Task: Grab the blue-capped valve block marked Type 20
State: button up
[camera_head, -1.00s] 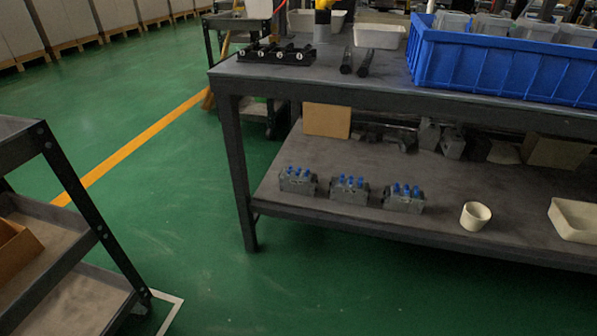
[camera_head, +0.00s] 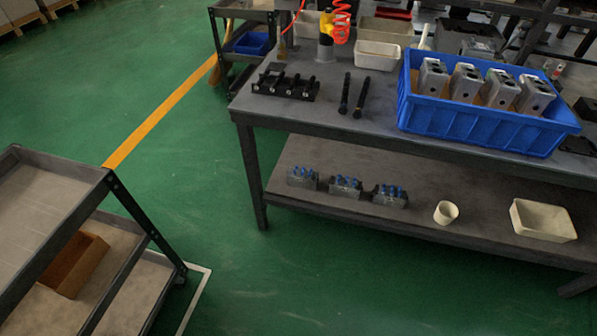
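Three grey valve blocks with blue caps stand in a row near the front edge of the workbench's lower shelf: a left one (camera_head: 303,178), a middle one (camera_head: 345,187) and a right one (camera_head: 389,196). They stand apart from each other, caps up. Their markings are too small to read, so I cannot tell which is Type 20. My gripper is not in view.
The workbench (camera_head: 300,112) carries a blue crate (camera_head: 480,127) of grey metal parts, a black manifold (camera_head: 286,84) and two black rods. A white cup (camera_head: 446,212) and white tray (camera_head: 543,220) share the lower shelf. A cart (camera_head: 60,215) stands left; green floor between is clear.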

aim_at(297, 177)
jog(key=i+j+u, duration=0.3)
jog(key=i, duration=0.55)
jog(key=i+j+u, duration=0.1)
jog(key=i+u, duration=0.2)
jog(key=i, duration=0.6)
